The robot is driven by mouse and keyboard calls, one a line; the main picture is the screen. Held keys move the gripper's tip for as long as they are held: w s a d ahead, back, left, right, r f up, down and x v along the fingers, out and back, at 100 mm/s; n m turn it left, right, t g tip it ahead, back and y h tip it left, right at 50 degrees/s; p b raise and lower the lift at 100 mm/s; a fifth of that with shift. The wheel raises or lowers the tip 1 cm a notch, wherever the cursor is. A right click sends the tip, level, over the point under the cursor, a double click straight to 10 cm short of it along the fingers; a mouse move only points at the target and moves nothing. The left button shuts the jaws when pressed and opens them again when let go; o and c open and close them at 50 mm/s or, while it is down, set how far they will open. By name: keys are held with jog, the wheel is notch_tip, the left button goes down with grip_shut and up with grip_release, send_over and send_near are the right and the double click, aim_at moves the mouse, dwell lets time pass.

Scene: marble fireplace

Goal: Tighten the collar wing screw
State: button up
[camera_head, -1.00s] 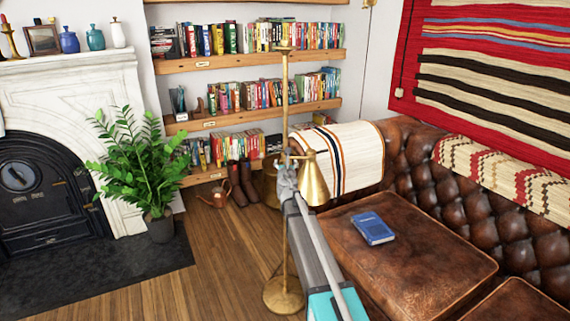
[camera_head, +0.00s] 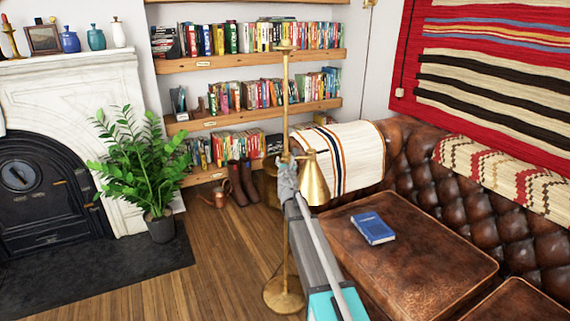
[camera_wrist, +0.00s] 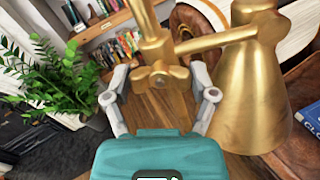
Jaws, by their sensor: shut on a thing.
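A brass floor lamp (camera_head: 285,110) stands in front of the shelves, left of the sofa. Its cone shade (camera_wrist: 255,90) hangs from a short side arm at the collar. The collar (camera_wrist: 152,48) sits around the pole, with a brass wing screw (camera_wrist: 160,80) facing the wrist camera. My gripper (camera_wrist: 158,76) has one grey finger on each side of the wing screw and is shut on it. In the head view my gripper (camera_head: 288,172) is at the collar, close to the left of the shade; the screw is hidden there.
A leather sofa (camera_head: 400,265) with a blue book (camera_head: 373,228) lies to the right. A potted plant (camera_head: 150,170) and a black fireplace (camera_head: 40,190) are on the left. Bookshelves (camera_head: 250,62) stand behind the lamp. Wooden floor (camera_head: 215,260) is clear left of the lamp base (camera_head: 284,295).

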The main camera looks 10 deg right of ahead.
jog(key=m, duration=0.7)
jog(key=shift+d, duration=0.1)
jog(key=m, duration=0.4)
jog(key=shift+m, duration=2)
jog(key=o, duration=1)
jog(key=shift+f, duration=0.1)
jog(key=shift+o, duration=0.2)
jog(key=shift+s, duration=0.15)
jog(key=s+a, duration=0.1)
jog(key=s, duration=1)
jog(key=shift+s+a, duration=0.3)
jog(key=shift+a, duration=0.05)
jog(key=shift+d, duration=0.1)
